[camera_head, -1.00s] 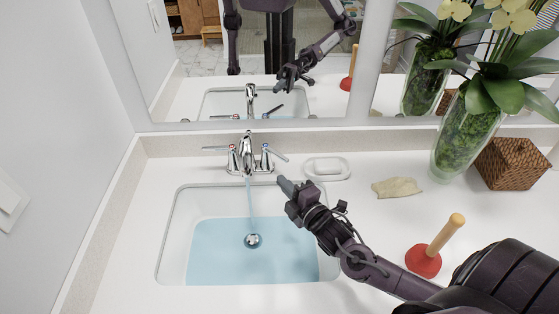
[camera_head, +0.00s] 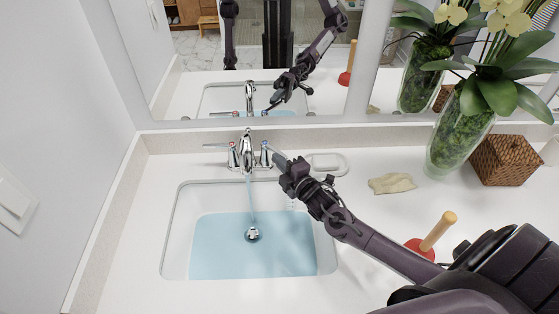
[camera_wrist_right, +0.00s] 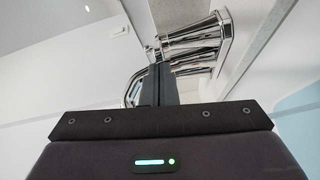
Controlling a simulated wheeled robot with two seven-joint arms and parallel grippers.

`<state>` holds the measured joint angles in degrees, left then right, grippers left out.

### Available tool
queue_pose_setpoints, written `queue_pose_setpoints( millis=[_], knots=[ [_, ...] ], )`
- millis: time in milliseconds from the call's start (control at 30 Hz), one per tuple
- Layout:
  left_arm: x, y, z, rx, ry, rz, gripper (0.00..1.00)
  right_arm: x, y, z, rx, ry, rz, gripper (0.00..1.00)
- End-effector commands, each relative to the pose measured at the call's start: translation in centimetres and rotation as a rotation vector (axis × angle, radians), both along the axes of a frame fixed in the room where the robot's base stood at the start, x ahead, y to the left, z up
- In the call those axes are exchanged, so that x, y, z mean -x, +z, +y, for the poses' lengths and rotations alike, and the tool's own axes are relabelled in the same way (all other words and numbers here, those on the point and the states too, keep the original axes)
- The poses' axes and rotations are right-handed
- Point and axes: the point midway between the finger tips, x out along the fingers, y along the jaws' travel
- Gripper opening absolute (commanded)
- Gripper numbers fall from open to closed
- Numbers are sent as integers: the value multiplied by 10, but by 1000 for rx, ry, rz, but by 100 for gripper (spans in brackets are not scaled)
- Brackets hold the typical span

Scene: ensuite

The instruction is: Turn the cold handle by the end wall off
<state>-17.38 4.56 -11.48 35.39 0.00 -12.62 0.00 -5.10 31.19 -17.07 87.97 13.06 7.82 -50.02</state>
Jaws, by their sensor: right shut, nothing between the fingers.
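The chrome faucet (camera_head: 246,153) stands behind the sink, and a stream of water (camera_head: 250,200) runs from its spout into the basin. In the wrist view, the shut fingers (camera_wrist_right: 157,86) point at chrome faucet parts (camera_wrist_right: 197,40). My left gripper is not in view.
Bluish water fills the sink (camera_head: 176,215). A white soap dish (camera_head: 328,160) sits just behind my right gripper. A beige cloth (camera_head: 391,183), a plunger (camera_head: 437,231), a glass vase (camera_head: 460,135) and a wicker box (camera_head: 506,160) stand to the right. A mirror (camera_head: 180,85) is behind.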

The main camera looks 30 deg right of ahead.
Motion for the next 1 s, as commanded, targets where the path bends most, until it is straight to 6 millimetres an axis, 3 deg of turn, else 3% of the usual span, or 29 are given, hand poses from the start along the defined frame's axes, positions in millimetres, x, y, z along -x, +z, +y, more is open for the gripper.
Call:
queue_pose_setpoints(
  millis=[767,1000],
  knots=[
    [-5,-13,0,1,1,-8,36,1,-1,-15,4,113,0,0],
    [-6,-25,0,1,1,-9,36,6,-3,-43,8,197,3,0]
  ],
)
